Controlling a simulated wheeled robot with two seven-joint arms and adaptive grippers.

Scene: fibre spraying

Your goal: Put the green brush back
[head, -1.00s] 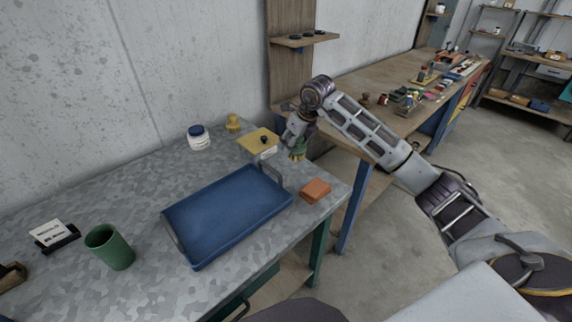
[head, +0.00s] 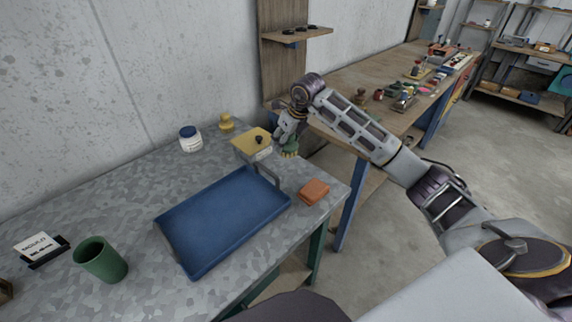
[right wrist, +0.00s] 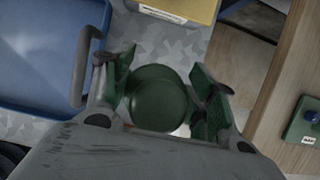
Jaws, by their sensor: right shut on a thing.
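The green brush (head: 290,150) is in my right gripper (head: 287,134), at the back right corner of the metal table. In the right wrist view its round dark green top (right wrist: 160,98) sits between the two green-padded fingers of the right gripper (right wrist: 165,90), which is shut on it. The brush is close to the right side of a yellow box (head: 250,141) with a dark knob. The lower part of the brush is hidden, so I cannot tell whether it touches the table. My left gripper is not in view.
A blue tray (head: 220,220) with raised handles fills the table's middle. An orange-brown block (head: 314,190) lies near the right edge. A green cup (head: 100,260), a white jar (head: 190,140) and a yellow object (head: 226,124) stand farther left. A wooden bench (head: 345,90) stands behind.

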